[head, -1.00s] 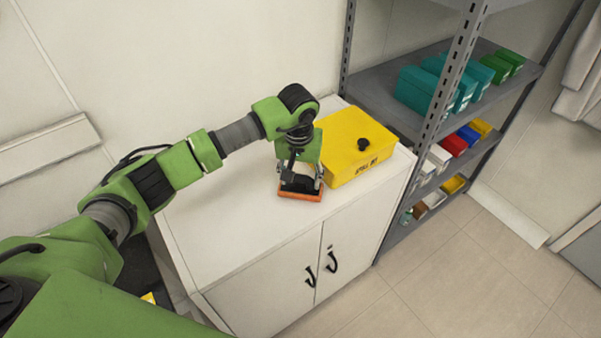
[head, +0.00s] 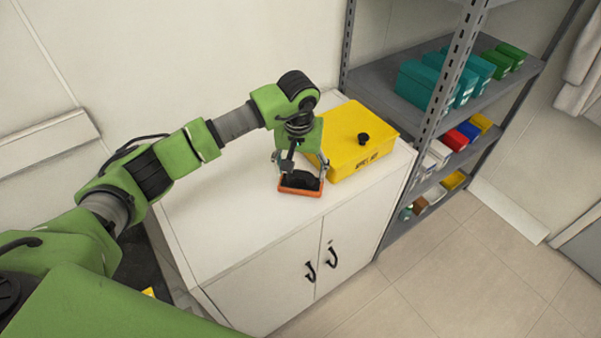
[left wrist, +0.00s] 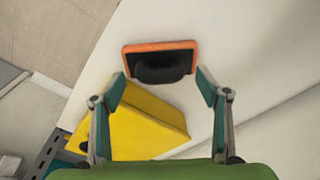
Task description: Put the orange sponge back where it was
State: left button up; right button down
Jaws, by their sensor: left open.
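The orange sponge (head: 300,191) has a dark handle on top and lies flat on the white cabinet top (head: 225,225), near its front edge. It also shows in the left wrist view (left wrist: 132,49), at the top middle, with the dark handle (left wrist: 160,70) facing the camera. My left gripper (head: 300,178) is over the sponge, pointing down. In the wrist view its fingers (left wrist: 163,82) are spread wide on either side of the handle, with gaps between them and it. My right gripper is not in view.
A yellow box (head: 357,140) with a black knob stands on the cabinet just right of my gripper. A grey shelf rack (head: 440,115) with teal, green and other coloured bins stands to the right. The cabinet top left of the sponge is clear.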

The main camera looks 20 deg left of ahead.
aim_at(300, 187)
pick_arm(q)
notch_tip(300, 187, up, 10)
jog(key=s+b, duration=0.1)
jog(key=b, duration=0.2)
jog(key=shift+s+r, duration=0.2)
jog(key=shift+d, duration=0.1)
